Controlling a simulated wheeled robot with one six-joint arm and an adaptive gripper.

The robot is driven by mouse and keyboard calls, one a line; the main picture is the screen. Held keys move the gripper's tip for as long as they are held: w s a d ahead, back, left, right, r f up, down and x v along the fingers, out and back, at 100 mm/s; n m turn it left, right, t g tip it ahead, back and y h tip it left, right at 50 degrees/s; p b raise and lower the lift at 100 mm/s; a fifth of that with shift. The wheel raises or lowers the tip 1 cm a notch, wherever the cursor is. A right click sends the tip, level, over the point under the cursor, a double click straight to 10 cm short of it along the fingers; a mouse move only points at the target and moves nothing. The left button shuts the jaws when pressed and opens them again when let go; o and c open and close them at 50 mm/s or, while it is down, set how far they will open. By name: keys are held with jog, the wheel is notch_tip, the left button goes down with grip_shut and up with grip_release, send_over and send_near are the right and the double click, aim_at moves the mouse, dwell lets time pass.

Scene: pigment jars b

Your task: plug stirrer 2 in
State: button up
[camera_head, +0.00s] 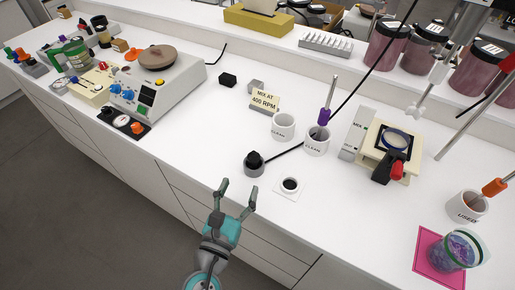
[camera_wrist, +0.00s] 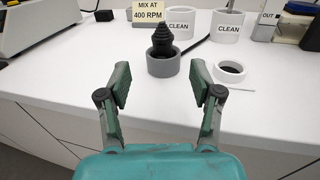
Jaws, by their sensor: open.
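A black stepped plug (camera_head: 254,158) stands upright in a grey round holder (camera_head: 254,171) near the counter's front edge. A black cable (camera_head: 285,152) runs from beside it up to the right. In the wrist view the plug (camera_wrist: 162,38) and holder (camera_wrist: 163,68) are straight ahead, beyond my fingertips. A white square plate with a round dark opening (camera_head: 290,184) lies to their right; it also shows in the wrist view (camera_wrist: 230,70). My gripper (camera_head: 238,190) is open and empty, short of the holder, at the counter's front edge. No label reading stirrer 2 is legible.
Two white cups marked CLEAN (camera_head: 283,126) (camera_head: 317,142) stand behind the holder, the right one holding a purple-handled tool (camera_head: 324,116). A MIX AT 400 RPM card (camera_head: 265,101) is behind. A hotplate (camera_head: 157,85) stands left, a cream stand (camera_head: 388,146) right.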

aim_at(252, 161)
jog(key=x, duration=1)
jog(key=shift+w+d+r, duration=0.1)
jog(key=shift+w+d, duration=0.2)
jog(key=shift+w, duration=0.05)
grip_shut()
jog(key=shift+r, duration=0.15)
